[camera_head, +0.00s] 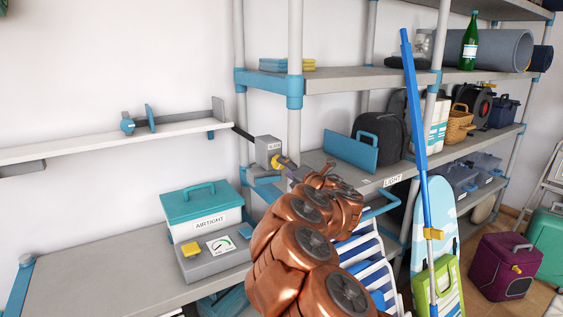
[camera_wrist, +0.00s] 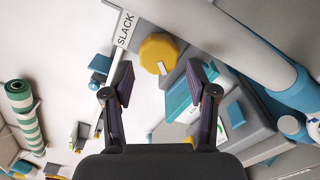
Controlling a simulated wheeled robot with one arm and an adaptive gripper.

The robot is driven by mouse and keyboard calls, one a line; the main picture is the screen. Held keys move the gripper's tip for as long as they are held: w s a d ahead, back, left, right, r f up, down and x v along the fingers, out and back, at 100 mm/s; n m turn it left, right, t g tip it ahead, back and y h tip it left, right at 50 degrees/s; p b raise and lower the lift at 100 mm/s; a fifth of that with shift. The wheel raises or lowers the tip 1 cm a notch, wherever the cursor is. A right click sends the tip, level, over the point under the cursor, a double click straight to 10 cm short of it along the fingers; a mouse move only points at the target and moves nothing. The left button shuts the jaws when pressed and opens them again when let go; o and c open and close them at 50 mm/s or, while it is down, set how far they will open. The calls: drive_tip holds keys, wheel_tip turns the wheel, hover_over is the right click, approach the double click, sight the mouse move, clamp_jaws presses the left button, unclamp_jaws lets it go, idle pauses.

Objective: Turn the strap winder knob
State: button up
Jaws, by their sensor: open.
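The yellow knob (camera_wrist: 158,53) is many-sided, with a pale mark on its face. It lies ahead of my gripper (camera_wrist: 158,70) and between the lines of its two fingers in the wrist view. The fingers are apart, with nothing held between them. In the head view the knob (camera_head: 278,161) shows as a small yellow piece on a grey box (camera_head: 268,148) beside the shelf post. My gripper (camera_head: 294,173) is close to it there, partly covering it. Contact cannot be told. A label reading SLACK (camera_wrist: 125,30) stands beside the knob in the wrist view.
A teal-lidded AIRTIGHT box (camera_head: 203,212) and a grey gauge box (camera_head: 212,262) stand on the lower bench. A shelf post (camera_head: 295,50) rises close to my gripper. A blue pole (camera_head: 416,130) stands at right.

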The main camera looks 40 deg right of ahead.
sight(279, 169)
drive_tip(key=shift+w+d+p, duration=0.1)
drive_tip(key=shift+w+p, duration=0.55)
drive_tip(key=shift+w, duration=1.8)
drive_tip(key=shift+c, duration=0.2)
drive_tip(key=c, duration=0.8)
drive_tip(key=shift+d+r, duration=0.1)
drive_tip(key=shift+d, duration=0.05)
drive_tip(key=shift+c, duration=0.2)
